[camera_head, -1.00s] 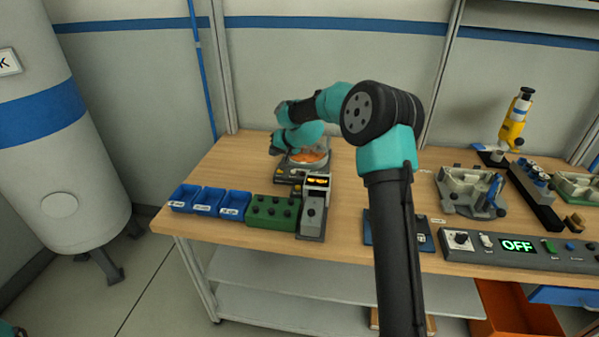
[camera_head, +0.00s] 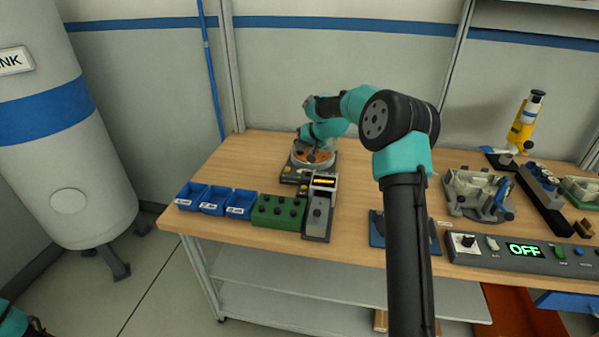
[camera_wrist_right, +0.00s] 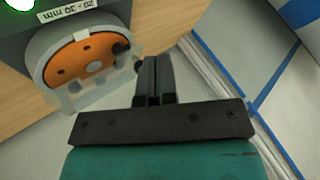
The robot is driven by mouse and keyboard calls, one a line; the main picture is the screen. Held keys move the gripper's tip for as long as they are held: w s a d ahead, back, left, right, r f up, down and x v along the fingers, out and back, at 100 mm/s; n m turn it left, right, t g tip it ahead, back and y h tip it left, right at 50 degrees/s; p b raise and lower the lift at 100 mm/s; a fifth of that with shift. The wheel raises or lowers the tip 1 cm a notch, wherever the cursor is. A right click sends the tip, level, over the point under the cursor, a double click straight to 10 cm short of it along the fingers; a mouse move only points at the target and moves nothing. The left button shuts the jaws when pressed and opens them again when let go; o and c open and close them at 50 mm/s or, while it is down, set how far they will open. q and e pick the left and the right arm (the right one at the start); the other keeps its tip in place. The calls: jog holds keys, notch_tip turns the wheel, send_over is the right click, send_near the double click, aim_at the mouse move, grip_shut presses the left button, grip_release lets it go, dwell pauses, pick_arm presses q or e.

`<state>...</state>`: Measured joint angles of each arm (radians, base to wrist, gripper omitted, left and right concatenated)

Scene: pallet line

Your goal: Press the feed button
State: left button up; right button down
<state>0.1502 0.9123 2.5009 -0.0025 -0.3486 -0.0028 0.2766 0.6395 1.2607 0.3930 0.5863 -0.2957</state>
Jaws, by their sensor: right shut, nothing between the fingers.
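A round unit with an orange inside and grey rim (camera_head: 302,164) stands at the back left of the bench, on a dark base with small yellow parts. I cannot tell which control is the feed button. My right gripper (camera_head: 312,150) is at this unit, partly hidden by its own wrist. In the right wrist view the gripper (camera_wrist_right: 154,62) is shut and empty. An orange disc (camera_wrist_right: 84,60) in a grey rim lies left of its fingertips, apart from them, beside a "20 - 30 mm" label. My left gripper is not in view.
In front of the round unit stand a grey box with a lit display (camera_head: 318,208), a green block with black knobs (camera_head: 278,211) and blue bins (camera_head: 213,201). At right are a control panel reading OFF (camera_head: 480,254) and a fixture (camera_head: 478,193).

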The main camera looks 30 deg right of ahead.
aim_at(299, 170)
jog(key=shift+f, duration=3.85)
jog(key=shift+f, duration=0.4)
jog(key=shift+s+f, duration=0.25)
jog(key=shift+f, duration=0.7)
jog(key=shift+r, duration=0.3)
dwell(0.5)
jog(key=shift+w+r, duration=0.2)
jog(key=shift+r, duration=2.45)
